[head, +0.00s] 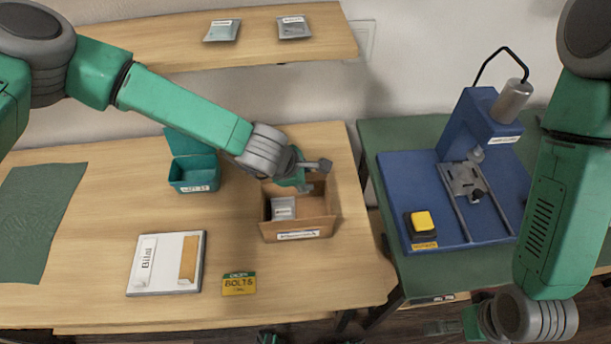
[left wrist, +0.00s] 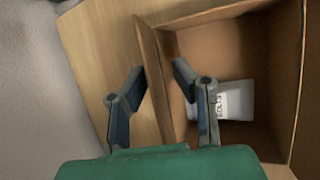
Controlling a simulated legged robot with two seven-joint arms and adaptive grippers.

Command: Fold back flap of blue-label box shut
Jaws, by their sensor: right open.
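The brown cardboard box (head: 325,224) stands open on the wooden table, a small label on its front. Inside lies a pale labelled packet (head: 283,208), also seen in the left wrist view (left wrist: 236,100). My left gripper (head: 313,177) is at the box's back edge, its fingers apart. In the left wrist view, an upright cardboard panel (left wrist: 152,62) runs between the fingers of my left gripper (left wrist: 160,70), one finger on each side, with no clear grip on it. I cannot tell flap from back wall there. My right gripper (head: 458,326) is open and empty, low at the right.
A teal open bin (head: 194,184) stands left of the box. A white board (head: 166,263) and a bolts card (head: 239,284) lie in front. A blue press (head: 410,190) stands on the green table at right. A shelf (head: 150,45) is behind.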

